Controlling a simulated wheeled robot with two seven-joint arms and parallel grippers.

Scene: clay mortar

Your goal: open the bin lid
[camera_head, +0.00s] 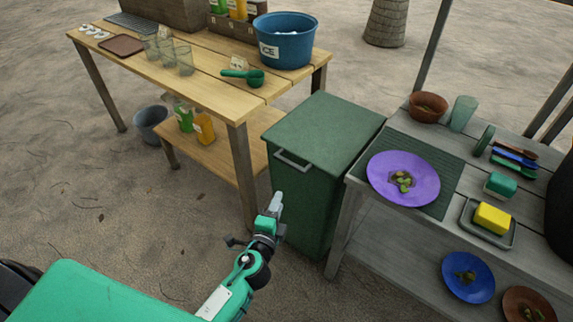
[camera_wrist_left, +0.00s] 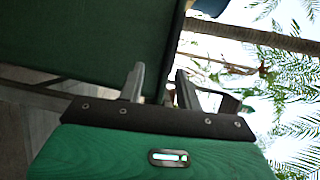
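The green bin (camera_head: 310,195) stands between the two tables. Its lid (camera_head: 325,130) lies flat and shut on top, with a grey bar handle (camera_head: 292,161) at the front edge. My left gripper (camera_head: 276,201) is in front of the bin, below the handle in the picture and apart from it. In the left wrist view the two fingers (camera_wrist_left: 158,85) are spread with nothing between them. The dark green bin (camera_wrist_left: 85,40) fills the upper left there. A dark bar beside the right finger may be the handle; I cannot tell. My right gripper is not in view.
A wooden table (camera_head: 205,85) with a blue ice bucket (camera_head: 285,45) and a green scoop (camera_head: 243,75) stands left of the bin. A grey table (camera_head: 400,215) with a purple plate (camera_head: 385,160) stands close on its right. Sandy floor lies open at the front left.

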